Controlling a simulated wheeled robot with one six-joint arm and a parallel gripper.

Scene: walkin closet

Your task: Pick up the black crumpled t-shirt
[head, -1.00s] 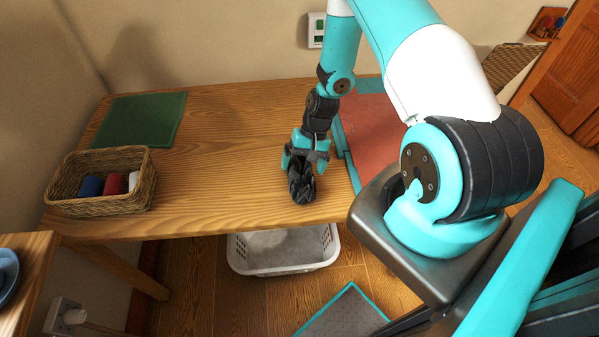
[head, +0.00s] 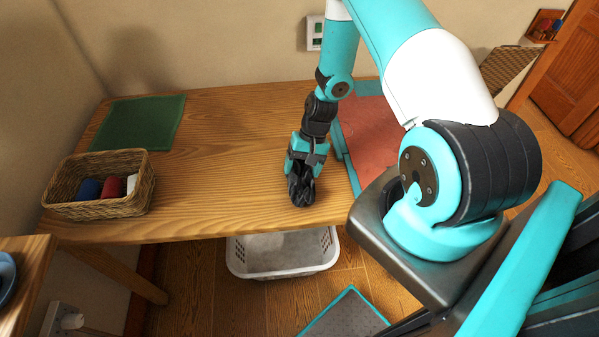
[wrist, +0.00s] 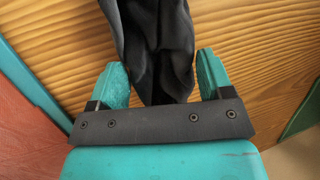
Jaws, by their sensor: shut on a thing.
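The black crumpled t-shirt (head: 301,188) is at the front part of the wooden table, below my gripper (head: 304,166). In the wrist view the black t-shirt (wrist: 158,45) lies between the two teal fingers of my gripper (wrist: 162,82) and extends past them to the top edge. My gripper is shut on the cloth and points down. Part of the t-shirt is hidden by the fingers. I cannot tell whether its lower end touches the table.
The wooden table (head: 225,150) holds a green cloth (head: 138,122) at the back left and a wicker basket (head: 100,208) with rolled items. A reddish mat (head: 370,130) lies right of my gripper. A white laundry basket (head: 283,270) stands on the floor below the front edge.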

